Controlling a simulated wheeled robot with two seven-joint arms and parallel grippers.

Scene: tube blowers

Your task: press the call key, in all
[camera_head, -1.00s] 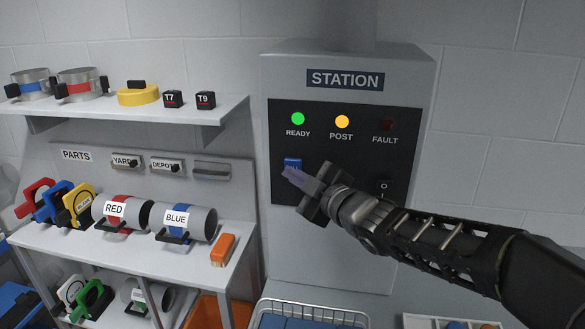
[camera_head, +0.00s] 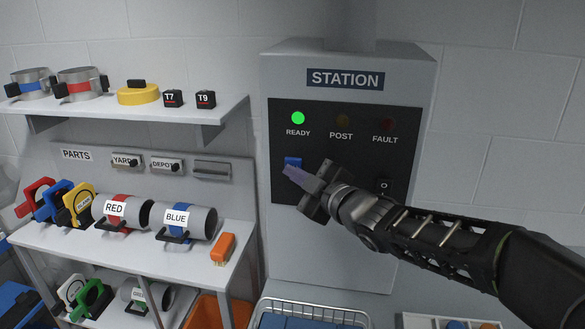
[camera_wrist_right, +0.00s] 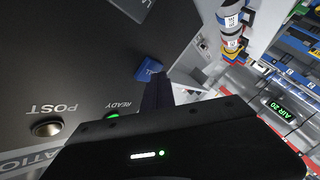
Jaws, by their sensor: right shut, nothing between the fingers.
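The blue call key (camera_head: 292,161) sits on the dark panel (camera_head: 345,113) of the grey station box, below the READY lamp. My right gripper (camera_head: 288,172) is shut and empty, its fingertips in front of the key's lower part. The key also shows in the right wrist view (camera_wrist_right: 149,69), just beyond the dark fingers (camera_wrist_right: 157,92). I cannot tell whether the tips touch it. The READY lamp (camera_head: 298,118) glows green. The POST lamp (camera_head: 342,121) and FAULT lamp (camera_head: 386,124) are dark. My left gripper is not in view.
Shelves with clamps and the RED (camera_head: 115,209) and BLUE (camera_head: 178,217) tubes stand left. A wire basket (camera_head: 312,309) is below the station.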

